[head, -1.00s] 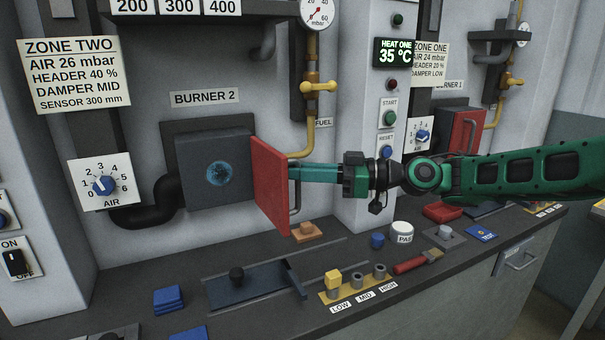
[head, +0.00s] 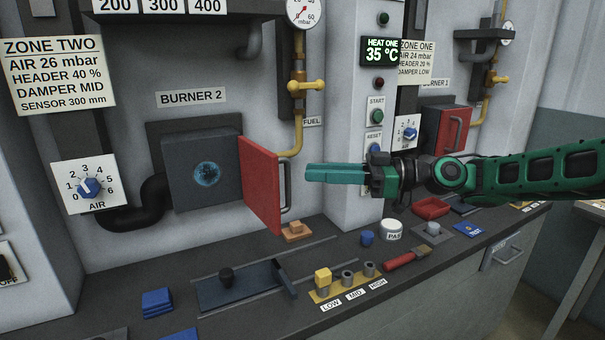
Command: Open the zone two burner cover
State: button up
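The red burner 2 cover (head: 259,185) stands swung out on the right side of the grey burner 2 housing (head: 176,174). The blue glowing burner port (head: 206,174) is uncovered and in plain view. The cover's dark grey handle (head: 287,183) is on its right face. My gripper (head: 308,172) is just right of the handle with its teal fingers pointing left, and a small gap shows between fingertips and handle. The fingers look close together from this side, so I cannot tell their opening. Nothing shows held in them.
A yellow fuel pipe and valve (head: 298,85) run down behind the cover. On the counter below are a dark slider (head: 226,277), a yellow peg block (head: 323,279), a red-handled brush (head: 406,258) and a white PAS button (head: 391,230). Burner 1's red cover (head: 453,129) is farther right.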

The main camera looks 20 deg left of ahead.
jog(key=v, duration=0.3)
jog(key=shift+d, duration=0.15)
